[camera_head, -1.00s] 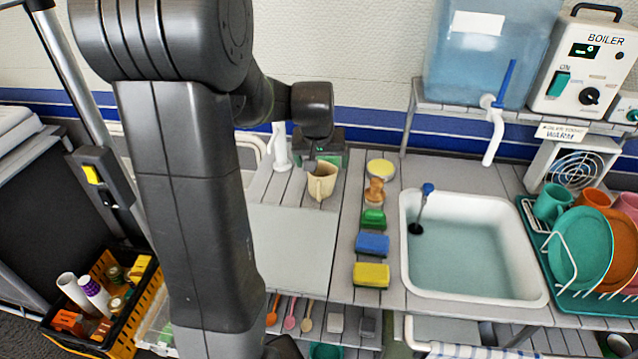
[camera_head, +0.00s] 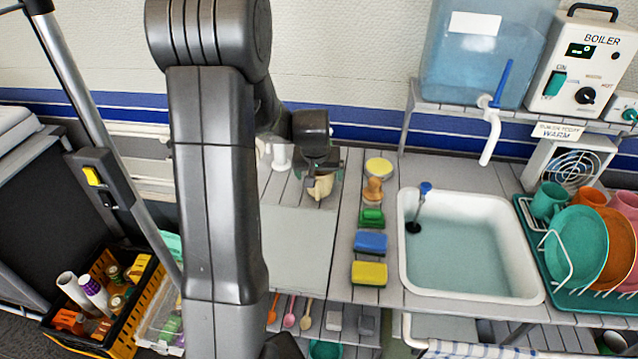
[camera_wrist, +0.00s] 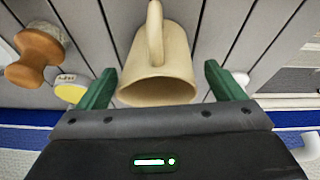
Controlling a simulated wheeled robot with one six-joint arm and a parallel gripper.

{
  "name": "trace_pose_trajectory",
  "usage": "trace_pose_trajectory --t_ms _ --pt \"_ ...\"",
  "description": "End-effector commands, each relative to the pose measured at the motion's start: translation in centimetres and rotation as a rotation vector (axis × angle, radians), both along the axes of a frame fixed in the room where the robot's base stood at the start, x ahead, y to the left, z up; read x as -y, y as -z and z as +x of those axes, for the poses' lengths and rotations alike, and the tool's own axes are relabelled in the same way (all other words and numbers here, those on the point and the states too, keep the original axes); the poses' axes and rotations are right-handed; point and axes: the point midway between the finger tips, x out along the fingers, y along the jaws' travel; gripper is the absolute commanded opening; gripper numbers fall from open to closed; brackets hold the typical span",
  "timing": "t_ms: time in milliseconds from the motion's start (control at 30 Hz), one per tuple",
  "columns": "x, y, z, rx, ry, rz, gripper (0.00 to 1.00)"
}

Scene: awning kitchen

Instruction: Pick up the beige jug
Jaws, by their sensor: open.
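The beige jug (camera_head: 321,187) stands on the grey slatted counter left of the sink, partly hidden by my gripper in the head view. In the wrist view the jug (camera_wrist: 158,62) shows its open mouth towards my gripper and its handle pointing to the top of the picture. My gripper (camera_wrist: 157,82) is open, with one green finger on each side of the jug's mouth and a visible gap on both sides. In the head view my gripper (camera_head: 322,168) is at the jug, and its fingers are hard to make out.
A wooden-handled brush (camera_head: 373,191), a yellow-topped round tin (camera_head: 379,167), a green block (camera_head: 371,217), a blue sponge (camera_head: 371,242) and a yellow sponge (camera_head: 369,273) line the counter right of the jug. The sink (camera_head: 470,255) lies beyond. A white upright object (camera_head: 281,155) stands close left.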

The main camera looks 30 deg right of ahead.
Motion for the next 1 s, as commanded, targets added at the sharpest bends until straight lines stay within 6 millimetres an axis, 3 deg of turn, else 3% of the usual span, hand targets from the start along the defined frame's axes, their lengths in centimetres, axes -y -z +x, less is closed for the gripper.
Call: trace_pose_trajectory --t_ms 100,333,367,767,1000 --pt "0.0 0.0 0.0 0.0 0.0 0.0 0.85" --pt "0.0 0.0 0.0 0.0 0.0 0.0 0.39" --pt "0.0 0.0 0.0 0.0 0.0 0.0 0.38" --pt "0.0 -0.4 0.0 0.001 -0.001 -0.001 0.38" --pt "-0.3 -1.8 0.3 0.001 -0.003 -0.001 0.38"
